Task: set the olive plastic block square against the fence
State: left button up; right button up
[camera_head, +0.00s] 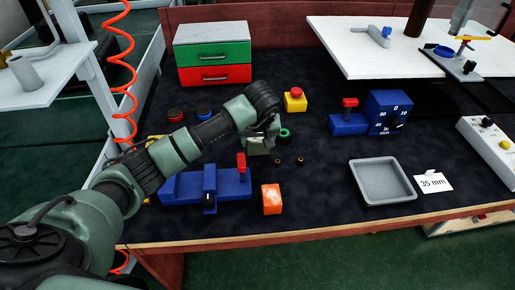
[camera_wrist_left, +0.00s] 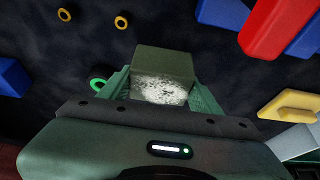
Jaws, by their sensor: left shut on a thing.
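The olive block (camera_wrist_left: 165,62) is between the two fingers of my left gripper (camera_wrist_left: 162,92) in the left wrist view, with a white speckled face towards the camera. In the head view the left gripper (camera_head: 262,134) holds the olive block (camera_head: 257,147) over the middle of the dark mat, behind the blue vise-like fixture (camera_head: 230,184) with a red lever. Another blue fixture (camera_head: 388,113) with a numbered dial and red knob stands right of centre. I cannot tell which blue part is the fence. My right gripper is not in view.
An orange block (camera_head: 271,199), a grey tray (camera_head: 383,181) and a "35 mm" card (camera_head: 433,182) lie near the front. A yellow box with a red button (camera_head: 295,100) and a drawer unit (camera_head: 213,55) stand behind. Small rings (camera_head: 300,161) lie beside the gripper.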

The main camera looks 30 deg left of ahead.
aim_at(258, 150)
pick_arm(q)
notch_tip(258, 150, down, 4)
jog(key=shift+r, duration=0.1)
jog(key=o, duration=1.5)
jog(key=shift+f, duration=0.2)
jog(key=shift+c, duration=0.2)
